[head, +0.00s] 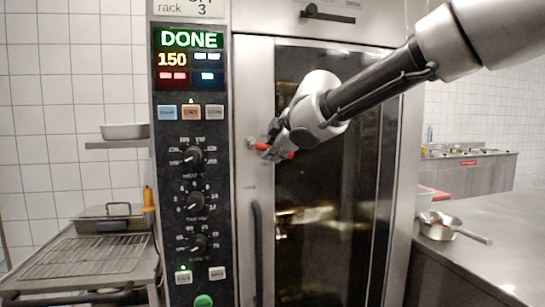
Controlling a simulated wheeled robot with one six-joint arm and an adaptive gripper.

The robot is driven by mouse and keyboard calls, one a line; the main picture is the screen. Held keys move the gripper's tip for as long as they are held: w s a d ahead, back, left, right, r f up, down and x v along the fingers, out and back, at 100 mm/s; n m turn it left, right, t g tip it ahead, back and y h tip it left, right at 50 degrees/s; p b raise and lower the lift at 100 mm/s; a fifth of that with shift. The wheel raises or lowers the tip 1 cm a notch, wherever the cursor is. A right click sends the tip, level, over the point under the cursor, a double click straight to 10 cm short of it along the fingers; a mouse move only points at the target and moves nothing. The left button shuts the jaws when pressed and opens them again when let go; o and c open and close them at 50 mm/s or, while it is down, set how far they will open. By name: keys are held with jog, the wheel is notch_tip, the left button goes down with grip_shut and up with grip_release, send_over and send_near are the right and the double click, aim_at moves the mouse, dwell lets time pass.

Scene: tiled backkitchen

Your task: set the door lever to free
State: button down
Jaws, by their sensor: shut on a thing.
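The door lever (289,155) is a small red handle on the left side of the oven door (330,220). It lies roughly sideways with a slight downward tilt to the right, and its mount (250,143) shows on the steel door frame to the left. My gripper (272,151) reaches in from the upper right and is shut on the lever. The fingers hide the middle part of the lever. The oven door looks closed, with a dark glass pane. The panel display (190,52) reads DONE and 150.
A long vertical door handle (257,250) stands below the lever. A wire-rack table (85,257) with a lidded pan (108,217) is at the left. A steel counter (490,240) with a saucepan (438,226) is at the right.

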jog(key=shift+r+n+h, duration=0.9)
jog(key=shift+r+h, duration=0.05)
jog(key=shift+h, duration=0.05)
jog(key=shift+t, duration=0.3)
jog(key=c, duration=1.3)
grip_release()
jog(key=shift+d, duration=0.1)
